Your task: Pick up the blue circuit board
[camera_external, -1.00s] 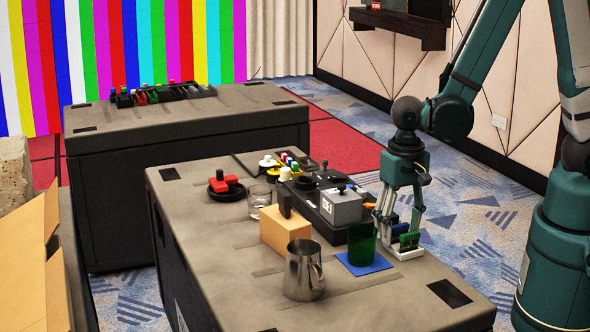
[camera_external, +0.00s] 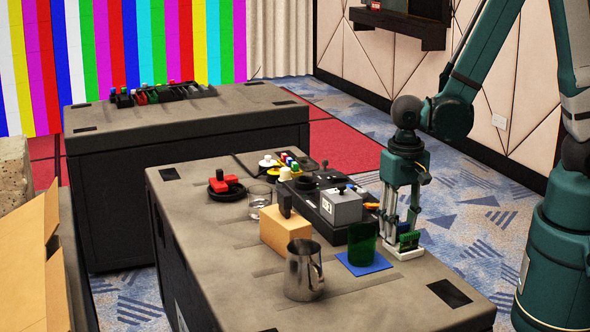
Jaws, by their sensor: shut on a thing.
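A small white rack (camera_external: 405,252) stands near the right edge of the front case, with a green circuit board (camera_external: 410,239) upright in it. My gripper (camera_external: 403,232) points straight down over the rack, its fingers close together. A small bluish edge shows at the fingertips, which I take to be the blue circuit board (camera_external: 404,228); most of it is hidden by the fingers. My gripper is shut on it, low at the rack. I cannot tell whether the board is clear of its slot.
A green cup (camera_external: 362,243) stands on a blue mat (camera_external: 378,263) just left of the rack. A metal pitcher (camera_external: 303,271), a tan block (camera_external: 285,236) and a grey box (camera_external: 341,207) on a black console are further left. The front right of the case is clear.

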